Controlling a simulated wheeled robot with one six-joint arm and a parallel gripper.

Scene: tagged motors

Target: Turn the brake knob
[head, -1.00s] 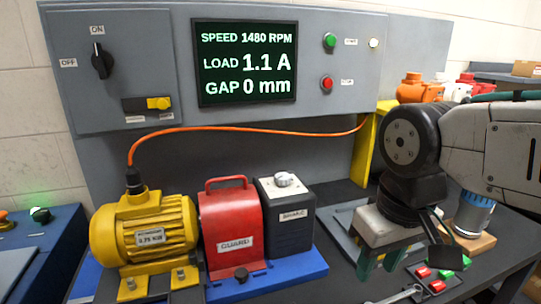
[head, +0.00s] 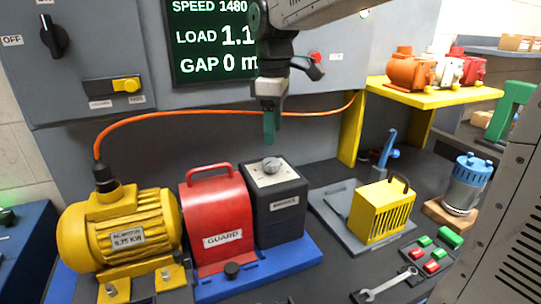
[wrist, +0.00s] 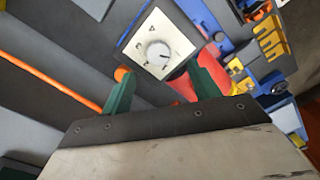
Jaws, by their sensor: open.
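The brake knob (head: 271,165) is a small round grey knob on a white dial plate on top of the dark brake box (head: 280,214). In the wrist view the knob (wrist: 158,51) shows a pointer line and sits beyond the fingers, nearer the right one. My gripper (head: 269,128) points down, just above the knob and apart from it in the head view. In the wrist view its two green fingers (wrist: 162,88) are spread with nothing between them.
The red guard (head: 217,217) and yellow motor (head: 120,235) stand left of the brake box on a blue base. An orange cable (head: 215,112) runs behind. A yellow caged unit (head: 382,211) stands to the right. The panel screen (head: 215,45) is behind my arm.

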